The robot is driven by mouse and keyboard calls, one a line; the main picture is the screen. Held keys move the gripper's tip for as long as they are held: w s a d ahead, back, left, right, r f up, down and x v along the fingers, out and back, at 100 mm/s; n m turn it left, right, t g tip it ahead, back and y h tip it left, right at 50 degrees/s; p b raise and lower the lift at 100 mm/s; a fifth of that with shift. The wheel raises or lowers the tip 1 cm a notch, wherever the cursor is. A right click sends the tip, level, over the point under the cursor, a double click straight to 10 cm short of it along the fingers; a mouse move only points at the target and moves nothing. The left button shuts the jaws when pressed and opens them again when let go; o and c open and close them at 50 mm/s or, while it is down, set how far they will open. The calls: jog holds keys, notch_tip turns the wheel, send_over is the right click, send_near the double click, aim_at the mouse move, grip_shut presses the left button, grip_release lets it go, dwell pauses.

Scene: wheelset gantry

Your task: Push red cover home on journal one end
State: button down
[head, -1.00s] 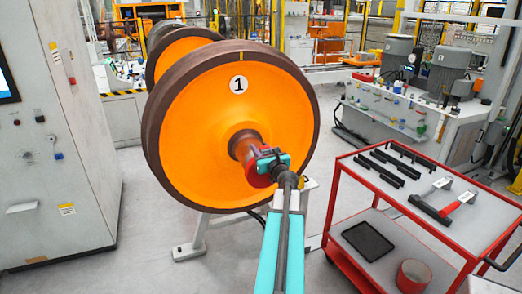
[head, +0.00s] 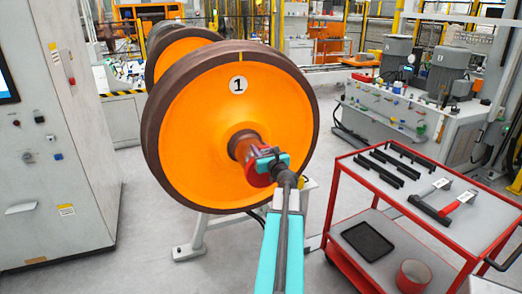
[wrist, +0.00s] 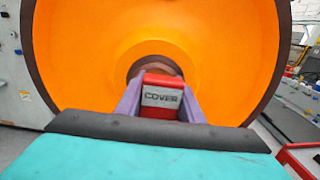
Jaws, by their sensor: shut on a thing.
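The orange wheel (head: 215,140) marked 1 stands upright with a dark rim, and its journal (head: 242,144) sticks out from the hub toward me. The red cover (head: 256,174) is at the journal's end. In the wrist view the red cover (wrist: 160,83) carries a label reading COVER and sits in front of the brown journal (wrist: 155,67). My gripper (head: 266,160) is shut on the cover, with a finger on each side of it in the wrist view (wrist: 160,104). How far the cover sits over the journal is hidden by the cover and gripper.
A red cart (head: 404,217) at the right holds several black bars and red-and-grey tools, with a black tray and a red cup below. A grey cabinet (head: 60,130) stands at the left. Floor between wheel and cart is clear.

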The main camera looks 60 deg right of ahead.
aim_at(265, 152)
jog(key=shift+x, duration=1.45)
dwell(0.3)
jog(key=c, duration=1.1)
grip_release()
jog(key=shift+a, duration=0.1)
jog(key=shift+b+v, duration=1.5)
jog(key=shift+v, duration=4.2)
jog(key=shift+r+p, duration=0.25)
jog(key=shift+p, duration=0.4)
jog(key=p+v, duration=0.2)
jog(key=p, duration=0.2)
jog(key=shift+s+f, duration=0.1)
